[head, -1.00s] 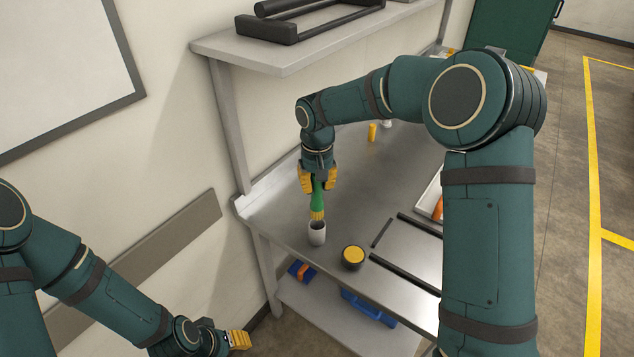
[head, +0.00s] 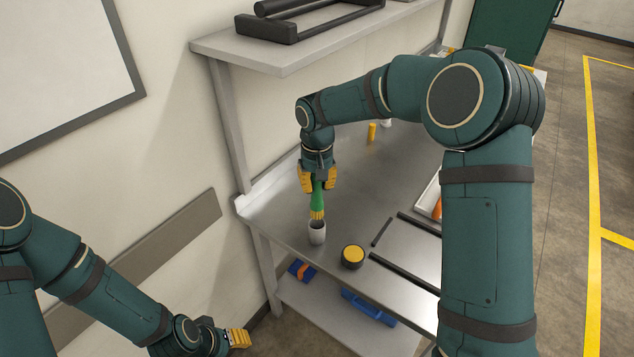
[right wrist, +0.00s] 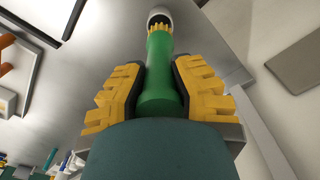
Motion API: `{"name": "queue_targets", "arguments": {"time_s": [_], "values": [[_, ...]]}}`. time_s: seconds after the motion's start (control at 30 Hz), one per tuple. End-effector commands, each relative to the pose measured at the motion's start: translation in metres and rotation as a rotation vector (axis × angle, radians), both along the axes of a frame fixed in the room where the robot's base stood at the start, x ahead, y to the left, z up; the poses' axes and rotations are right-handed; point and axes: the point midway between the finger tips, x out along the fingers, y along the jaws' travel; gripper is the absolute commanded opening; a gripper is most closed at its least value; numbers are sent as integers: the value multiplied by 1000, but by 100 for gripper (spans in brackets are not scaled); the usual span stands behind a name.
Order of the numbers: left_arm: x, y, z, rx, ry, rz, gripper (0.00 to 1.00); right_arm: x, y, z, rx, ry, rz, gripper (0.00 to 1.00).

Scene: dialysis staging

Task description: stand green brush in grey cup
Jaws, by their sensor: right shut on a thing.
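The green brush (head: 318,199) has a green handle and yellow bristles pointing down. My right gripper (head: 319,182) is shut on its handle and holds it upright. In the right wrist view, the yellow fingers of my right gripper (right wrist: 160,95) sit on both sides of the green brush (right wrist: 159,65). The grey cup (head: 317,235) stands on the table directly below the bristles. The bristle tips are at or just above its rim; I cannot tell if they are inside. The grey cup (right wrist: 157,8) also shows past the bristles. My left gripper (head: 238,339) is low at the left, away from the table; its opening is unclear.
The metal table (head: 285,205) has a round black pot with a yellow top (head: 353,256) right of the cup. Black rails (head: 405,274) and a white tray (head: 430,195) lie further right. A yellow object (head: 372,132) stands behind. An upper shelf (head: 285,60) overhangs the back.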

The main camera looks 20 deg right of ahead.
Motion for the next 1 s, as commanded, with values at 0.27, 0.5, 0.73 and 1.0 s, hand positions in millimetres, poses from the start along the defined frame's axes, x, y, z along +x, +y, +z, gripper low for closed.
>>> {"name": "queue_targets", "arguments": {"time_s": [0.27,0.5,0.73,1.0], "values": [[-2,0,-5,0,4,-3,47,0,0,-8,0,1,0,0],[-3,0,-8,-2,7,-5,47,0,0,-13,0,1,0,0],[-4,-1,-11,-2,9,-7,47,0,0,-18,0,1,0,0],[-5,-1,-15,-2,11,-9,47,0,0,-24,0,0,1,0]]}}
